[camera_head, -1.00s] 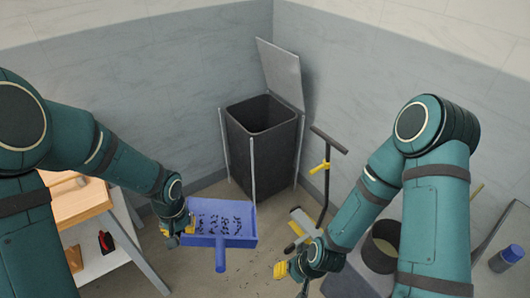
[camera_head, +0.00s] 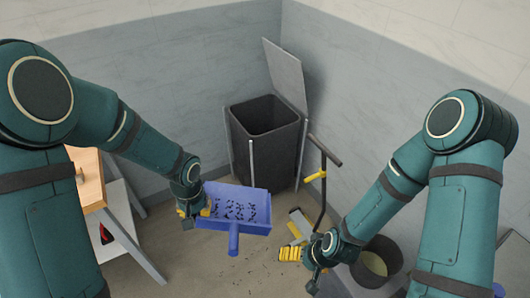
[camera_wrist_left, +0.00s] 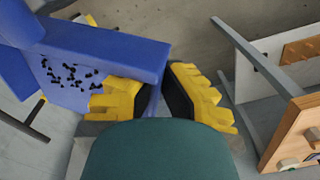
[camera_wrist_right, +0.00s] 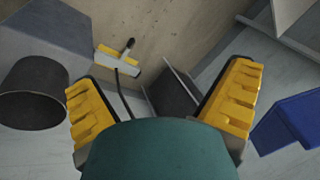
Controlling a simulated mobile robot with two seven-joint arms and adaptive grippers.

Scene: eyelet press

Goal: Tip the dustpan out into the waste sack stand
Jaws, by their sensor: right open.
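The blue dustpan (camera_head: 262,226) holds many dark bits and has its handle toward me. It also shows in the left wrist view (camera_wrist_left: 120,52). My left gripper (camera_head: 193,211) is shut on the dustpan's left side wall, one yellow finger on each side of it (camera_wrist_left: 155,95). The waste sack stand (camera_head: 270,150) is a dark open-topped bin with grey posts and a raised lid, in the corner behind the dustpan. The dustpan is in front of it, not over it. My right gripper (camera_head: 303,258) is open and empty, right of the dustpan.
A yellow-and-grey broom head (camera_head: 299,224) and a dark upright pole with a crossbar (camera_head: 323,165) stand right of the bin. A dark round bucket (camera_head: 375,262) is at the right. A wooden-topped bench (camera_head: 88,180) is at the left. Loose bits lie on the floor.

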